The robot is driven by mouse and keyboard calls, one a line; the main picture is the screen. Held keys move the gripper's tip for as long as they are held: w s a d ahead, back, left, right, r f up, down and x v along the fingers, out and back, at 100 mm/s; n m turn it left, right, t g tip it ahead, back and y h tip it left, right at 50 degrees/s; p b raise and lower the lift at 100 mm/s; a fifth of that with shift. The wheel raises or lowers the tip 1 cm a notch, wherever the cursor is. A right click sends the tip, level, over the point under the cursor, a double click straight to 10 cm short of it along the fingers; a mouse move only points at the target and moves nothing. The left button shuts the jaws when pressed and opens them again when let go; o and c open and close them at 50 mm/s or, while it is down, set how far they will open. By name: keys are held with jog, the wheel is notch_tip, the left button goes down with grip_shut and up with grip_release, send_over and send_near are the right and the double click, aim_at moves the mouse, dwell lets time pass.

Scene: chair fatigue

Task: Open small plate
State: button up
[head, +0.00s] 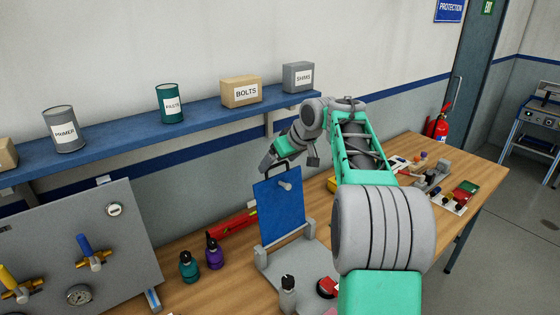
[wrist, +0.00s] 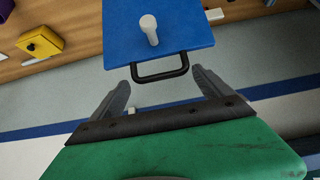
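The small plate is a blue upright panel (head: 279,208) on a grey stand (head: 310,268), with a black handle on its top edge and a pale knob (head: 286,186) on its face. In the wrist view the blue plate (wrist: 185,30) is at the top, with its black handle (wrist: 160,76) pointing toward me. My gripper (wrist: 160,80) is open, one finger on each side of the handle and apart from it. In the head view my gripper (head: 267,162) is at the plate's top edge; its fingertips are partly hidden there.
Teal (head: 188,266) and purple (head: 214,253) bottles and a red level (head: 232,224) are left of the stand. A shelf (head: 205,110) with cans and boxes runs behind. A gauge panel (head: 75,250) is at left.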

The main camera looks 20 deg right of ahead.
jog(key=shift+s, duration=0.1)
jog(key=v, duration=0.7)
jog(key=shift+s+r+b, duration=0.15)
jog(key=shift+r+b, duration=0.15)
jog(key=shift+r, duration=0.05)
jog(key=shift+d, duration=0.1)
